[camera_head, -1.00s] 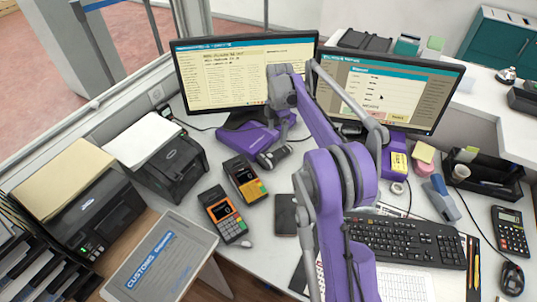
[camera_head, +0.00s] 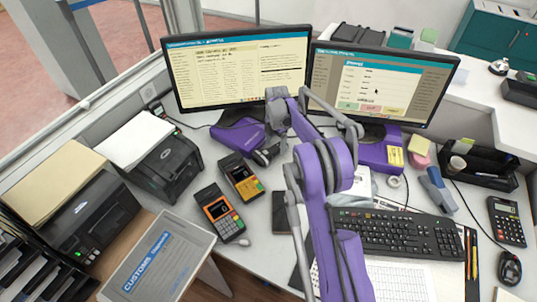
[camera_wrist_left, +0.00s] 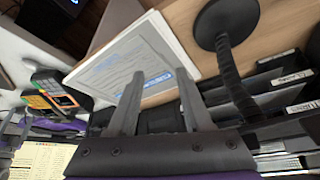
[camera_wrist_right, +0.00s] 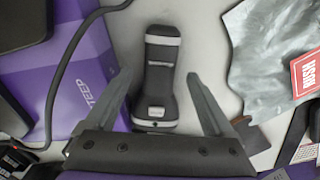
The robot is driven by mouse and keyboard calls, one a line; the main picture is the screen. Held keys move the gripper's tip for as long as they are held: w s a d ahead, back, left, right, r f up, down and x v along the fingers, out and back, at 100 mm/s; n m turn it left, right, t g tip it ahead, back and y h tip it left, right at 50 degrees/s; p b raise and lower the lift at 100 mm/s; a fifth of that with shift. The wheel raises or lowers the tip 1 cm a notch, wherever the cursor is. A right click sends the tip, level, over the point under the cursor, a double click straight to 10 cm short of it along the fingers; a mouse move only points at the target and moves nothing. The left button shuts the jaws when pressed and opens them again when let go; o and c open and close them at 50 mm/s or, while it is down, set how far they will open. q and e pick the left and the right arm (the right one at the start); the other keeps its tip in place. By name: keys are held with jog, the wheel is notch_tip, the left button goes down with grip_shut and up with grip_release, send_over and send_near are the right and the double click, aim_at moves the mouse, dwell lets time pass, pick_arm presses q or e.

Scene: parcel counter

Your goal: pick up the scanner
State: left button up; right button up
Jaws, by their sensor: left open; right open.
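The scanner (camera_head: 262,157) is a dark handheld device lying on the white counter below the left monitor. In the right wrist view the scanner (camera_wrist_right: 158,70) shows light grey bands at both ends and lies lengthwise between my finger lines. My right gripper (camera_wrist_right: 158,84) is open and empty, its fingers on either side of the scanner's lower part; whether they touch it I cannot tell. In the head view my right arm partly covers that spot. My left gripper (camera_wrist_left: 159,73) is open and empty over the customs declaration pad (camera_wrist_left: 145,62), outside the head view.
A purple box (camera_head: 237,134) lies just left of the scanner, with a cable near it. A crumpled grey bag (camera_wrist_right: 270,55) is right of it. Two card terminals (camera_head: 219,214) stand in front. Two monitors (camera_head: 238,70) stand behind. The keyboard (camera_head: 410,236) is at the right.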

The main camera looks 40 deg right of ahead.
jog(key=shift+f, duration=0.75)
grip_shut()
